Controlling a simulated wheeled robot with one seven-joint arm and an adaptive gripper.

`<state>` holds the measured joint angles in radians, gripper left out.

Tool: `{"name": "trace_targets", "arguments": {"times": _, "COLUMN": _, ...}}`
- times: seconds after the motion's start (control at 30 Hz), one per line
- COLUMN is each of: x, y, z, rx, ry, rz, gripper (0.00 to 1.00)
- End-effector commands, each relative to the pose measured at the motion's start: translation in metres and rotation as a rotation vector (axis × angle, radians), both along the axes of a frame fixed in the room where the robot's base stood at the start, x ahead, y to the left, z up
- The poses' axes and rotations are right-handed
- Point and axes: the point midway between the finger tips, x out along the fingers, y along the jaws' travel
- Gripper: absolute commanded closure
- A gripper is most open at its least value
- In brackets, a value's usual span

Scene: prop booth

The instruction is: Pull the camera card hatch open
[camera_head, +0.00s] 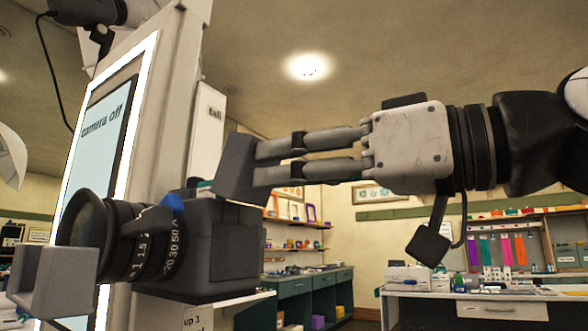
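The black camera (215,250) with a large ringed lens (85,235) is at the lower left, lens facing left. My gripper (257,164) comes in from the right above the camera. Its two slim grey fingers run nearly parallel with a narrow gap between them. They end at a tilted dark grey block (236,165) at the camera's upper right. The block covers the fingertips, so I cannot tell whether they grip it, or whether it is the card hatch.
A tall post with a lit panel reading "camera off" (97,135) stands close behind the camera. A light grey bracket-like piece (52,280) sits before the lens. A counter (490,310) and shelves are farther back. The space below my gripper looks clear.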

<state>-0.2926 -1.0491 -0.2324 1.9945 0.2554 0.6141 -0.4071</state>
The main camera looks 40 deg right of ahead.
Motion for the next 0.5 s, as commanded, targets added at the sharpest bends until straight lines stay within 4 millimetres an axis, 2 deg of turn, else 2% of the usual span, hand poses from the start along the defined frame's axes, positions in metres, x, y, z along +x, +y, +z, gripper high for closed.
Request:
{"name": "trace_targets", "arguments": {"times": 0.17, "x": -0.023, "y": -0.008, "z": 0.001, "rx": 0.002, "ry": -0.007, "rz": -0.003, "gripper": 0.65}}
{"name": "trace_targets", "arguments": {"times": 0.5, "x": -0.086, "y": -0.028, "z": -0.004, "rx": 0.000, "ry": -0.001, "rz": -0.001, "gripper": 0.65}}
